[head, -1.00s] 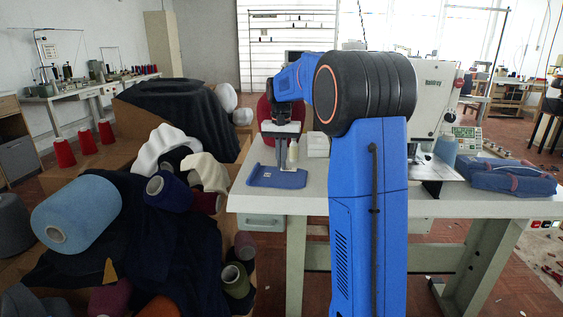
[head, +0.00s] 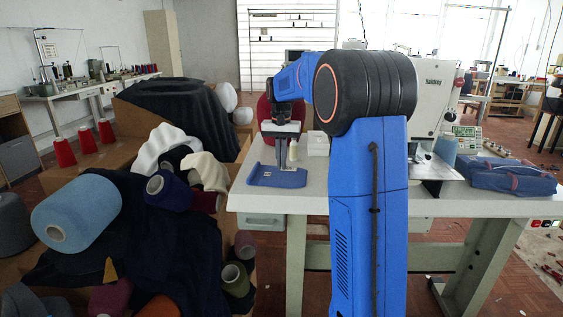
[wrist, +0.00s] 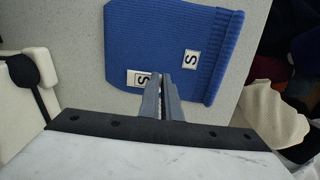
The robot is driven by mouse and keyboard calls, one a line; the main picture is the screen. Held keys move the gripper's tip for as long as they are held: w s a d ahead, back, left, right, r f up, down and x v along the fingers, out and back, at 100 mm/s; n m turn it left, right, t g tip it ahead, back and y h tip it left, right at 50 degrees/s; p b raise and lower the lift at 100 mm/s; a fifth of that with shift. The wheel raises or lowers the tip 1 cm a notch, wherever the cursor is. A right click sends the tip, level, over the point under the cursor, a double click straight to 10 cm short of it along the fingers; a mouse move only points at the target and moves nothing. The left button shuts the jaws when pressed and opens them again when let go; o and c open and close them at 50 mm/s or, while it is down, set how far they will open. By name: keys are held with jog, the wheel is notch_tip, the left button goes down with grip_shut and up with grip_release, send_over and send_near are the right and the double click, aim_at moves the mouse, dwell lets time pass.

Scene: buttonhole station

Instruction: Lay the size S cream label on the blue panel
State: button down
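The blue panel (wrist: 175,35) is a knitted piece with a thick ribbed edge, lying flat on the table; it also shows in the head view (head: 290,180). A pale label marked S (wrist: 191,59) lies on the panel near its ribbed edge. A second pale label marked S, the more cream one (wrist: 134,78), is beside my left finger near the panel's near edge, partly hidden by that finger. My gripper (wrist: 161,76) is over the panel with its two fingers very close together. Whether they pinch the second label's hidden end cannot be told.
The light table (head: 310,200) is bare around the panel. A white box (head: 318,143) and a small bottle (head: 293,149) stand behind it. A sewing machine (head: 437,100) and folded blue garments (head: 512,177) are to the right. Yarn cones and dark cloth fill the left.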

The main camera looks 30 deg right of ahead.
dwell(0.8)
jog(key=c, duration=1.9)
grip_release()
notch_tip(320, 180, up, 17)
jog(key=shift+r, duration=0.15)
jog(key=shift+a, duration=0.1)
